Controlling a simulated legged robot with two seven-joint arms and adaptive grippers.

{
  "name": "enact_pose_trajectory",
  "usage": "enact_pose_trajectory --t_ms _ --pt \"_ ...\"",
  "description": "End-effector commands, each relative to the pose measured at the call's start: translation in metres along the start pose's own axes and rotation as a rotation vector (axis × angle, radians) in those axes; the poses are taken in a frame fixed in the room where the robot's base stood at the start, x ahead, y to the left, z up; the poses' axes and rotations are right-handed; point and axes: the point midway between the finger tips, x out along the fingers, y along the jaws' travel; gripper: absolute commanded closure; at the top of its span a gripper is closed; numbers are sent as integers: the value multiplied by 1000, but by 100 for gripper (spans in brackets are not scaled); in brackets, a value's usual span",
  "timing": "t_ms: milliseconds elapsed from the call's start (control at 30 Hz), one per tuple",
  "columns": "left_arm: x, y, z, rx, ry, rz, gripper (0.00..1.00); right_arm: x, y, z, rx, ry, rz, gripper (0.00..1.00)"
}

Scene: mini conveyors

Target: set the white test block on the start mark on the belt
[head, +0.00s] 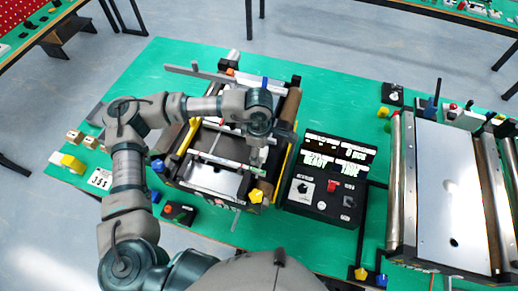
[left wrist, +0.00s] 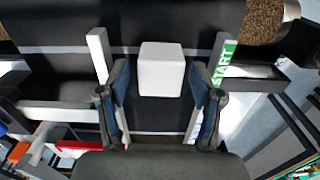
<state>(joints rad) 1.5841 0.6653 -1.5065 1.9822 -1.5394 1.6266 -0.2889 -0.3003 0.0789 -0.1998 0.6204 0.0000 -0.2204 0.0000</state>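The white test block (left wrist: 161,70) stands on the dark belt (left wrist: 155,116) of the small conveyor, between white cross lines in the left wrist view. My left gripper (left wrist: 160,99) is open over the belt. Its two fingers are on either side of the block, with a visible gap at each side. A green START label (left wrist: 223,65) is at the right edge of the belt, beside the right finger. In the head view my left arm reaches over the conveyor (head: 215,180) and hides the block. My right gripper is not in view.
A black control box (head: 325,185) with lit displays stands right of the conveyor. A larger conveyor with a white plate (head: 450,190) is further right. Small yellow and white blocks (head: 72,162) and a printed card (head: 101,178) lie at left. Green tabletop is clear at the upper left.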

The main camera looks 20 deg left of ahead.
Motion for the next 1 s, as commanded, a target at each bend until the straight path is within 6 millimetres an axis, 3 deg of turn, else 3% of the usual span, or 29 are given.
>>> enact_pose_trajectory --t_ms 300,700,1000 --pt "-10 1 0 0 -1 3 34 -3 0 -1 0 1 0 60" --pt "-94 0 1 0 -1 3 34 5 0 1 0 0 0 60" --pt "-122 0 1 1 0 0 34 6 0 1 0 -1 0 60"
